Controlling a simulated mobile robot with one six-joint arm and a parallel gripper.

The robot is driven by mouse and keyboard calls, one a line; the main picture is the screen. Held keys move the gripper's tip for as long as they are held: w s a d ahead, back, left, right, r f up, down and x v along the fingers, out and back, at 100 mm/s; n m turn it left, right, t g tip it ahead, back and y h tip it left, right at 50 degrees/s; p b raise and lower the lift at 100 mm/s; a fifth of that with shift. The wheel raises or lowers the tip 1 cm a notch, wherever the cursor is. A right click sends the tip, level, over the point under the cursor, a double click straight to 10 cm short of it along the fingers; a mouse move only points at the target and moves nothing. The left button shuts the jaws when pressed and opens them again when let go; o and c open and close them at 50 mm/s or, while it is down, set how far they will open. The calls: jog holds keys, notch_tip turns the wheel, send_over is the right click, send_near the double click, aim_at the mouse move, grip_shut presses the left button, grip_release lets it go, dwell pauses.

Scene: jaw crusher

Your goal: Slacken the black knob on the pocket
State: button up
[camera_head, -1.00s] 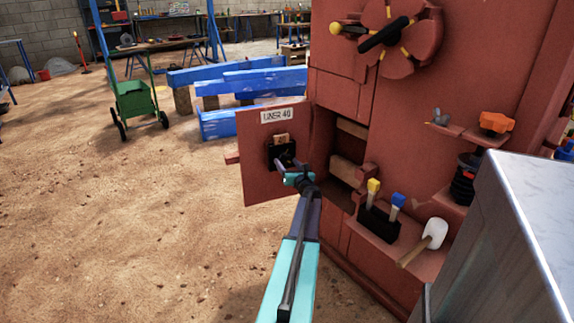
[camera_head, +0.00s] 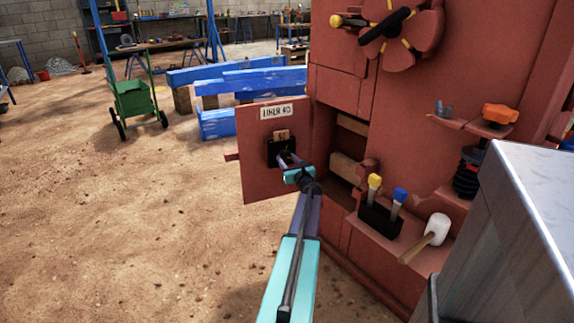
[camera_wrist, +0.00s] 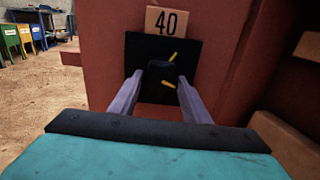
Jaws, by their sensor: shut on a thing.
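The black pocket (camera_head: 273,153) is fixed to the inner face of an open red door (camera_head: 262,185). In the wrist view the pocket (camera_wrist: 197,60) is a dark square with a wooden tag marked 40 (camera_wrist: 169,21) standing out of its top. The black knob (camera_wrist: 158,70) sits on the pocket's front, with short yellow marks at its upper right and lower right. My gripper (camera_wrist: 160,80) is shut on the knob, one grey finger on each side. In the head view my gripper (camera_head: 289,160) reaches the pocket's front and hides the knob.
The red machine stands right of the door, with an open bay (camera_head: 345,160). Its ledge holds a black holder with yellow and blue handled tools (camera_head: 380,218) and a white-headed mallet (camera_head: 437,230). A grey metal box (camera_head: 520,220) fills the lower right.

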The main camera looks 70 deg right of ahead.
jog(key=n+b, duration=0.1)
jog(key=b, duration=0.1)
jog(key=n+b, duration=0.3)
jog(key=shift+f+n+b, duration=0.3)
jog(key=shift+b, duration=0.1)
jog(key=n+b, duration=0.4)
jog(key=shift+b, duration=0.4)
jog(key=n+b, duration=0.3)
jog(key=shift+s+r+b, duration=0.1)
jog(key=shift+b, duration=0.3)
jog(key=n+b, duration=0.3)
jog(key=shift+r, duration=0.25)
jog(key=o, duration=1)
jog(key=shift+d, duration=0.1)
jog(key=shift+o, duration=0.2)
jog(key=shift+r, duration=0.1)
